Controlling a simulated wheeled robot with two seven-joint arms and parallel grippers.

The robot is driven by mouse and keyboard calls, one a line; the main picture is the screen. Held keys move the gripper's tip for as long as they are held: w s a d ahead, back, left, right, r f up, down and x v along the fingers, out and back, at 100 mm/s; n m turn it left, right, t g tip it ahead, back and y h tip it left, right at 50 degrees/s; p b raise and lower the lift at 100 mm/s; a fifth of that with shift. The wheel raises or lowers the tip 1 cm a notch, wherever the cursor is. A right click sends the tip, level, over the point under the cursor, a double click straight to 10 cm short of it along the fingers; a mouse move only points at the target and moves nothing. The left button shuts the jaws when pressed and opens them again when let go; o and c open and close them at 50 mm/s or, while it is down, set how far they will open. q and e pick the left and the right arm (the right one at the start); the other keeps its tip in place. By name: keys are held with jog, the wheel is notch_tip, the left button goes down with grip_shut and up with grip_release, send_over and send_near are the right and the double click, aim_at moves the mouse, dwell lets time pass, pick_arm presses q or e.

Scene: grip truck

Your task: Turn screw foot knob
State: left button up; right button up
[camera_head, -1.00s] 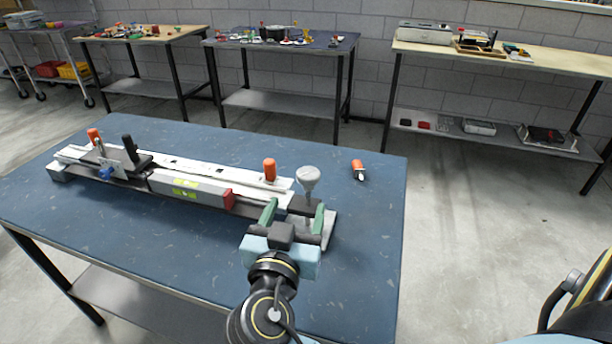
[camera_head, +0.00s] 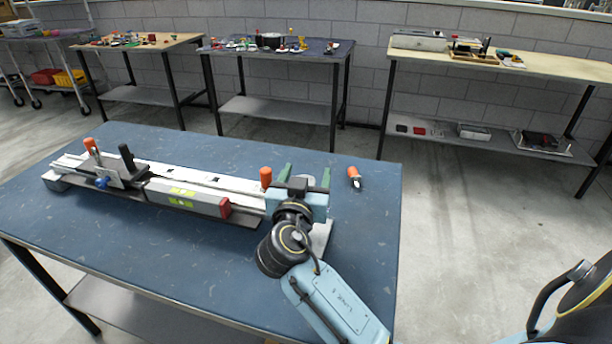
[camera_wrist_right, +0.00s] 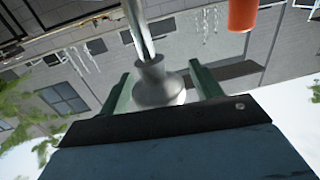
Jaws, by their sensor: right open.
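The grey screw foot knob (camera_head: 307,180) stands at the right end of the long white rail device (camera_head: 190,178) on the blue table. It is mostly hidden behind my right gripper in the head view. In the right wrist view the flared knob (camera_wrist_right: 157,82) and its metal stem show large, between two green fingers. My right gripper (camera_head: 305,173) is open, with one finger on each side of the knob; contact cannot be told. My left gripper is not in view.
An orange-handled tool (camera_head: 354,177) lies on the blue table (camera_head: 365,240) right of the device. An orange upright handle (camera_head: 265,177) stands on the rail close left of my gripper; an orange part also shows in the right wrist view (camera_wrist_right: 242,14). Other tables stand along the wall.

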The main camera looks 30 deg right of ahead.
jog(key=c, duration=1)
jog(key=shift+o, duration=0.2)
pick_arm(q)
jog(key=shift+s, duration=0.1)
pick_arm(e)
jog(key=shift+n+t+y, duration=0.3)
jog(key=shift+y, duration=0.1)
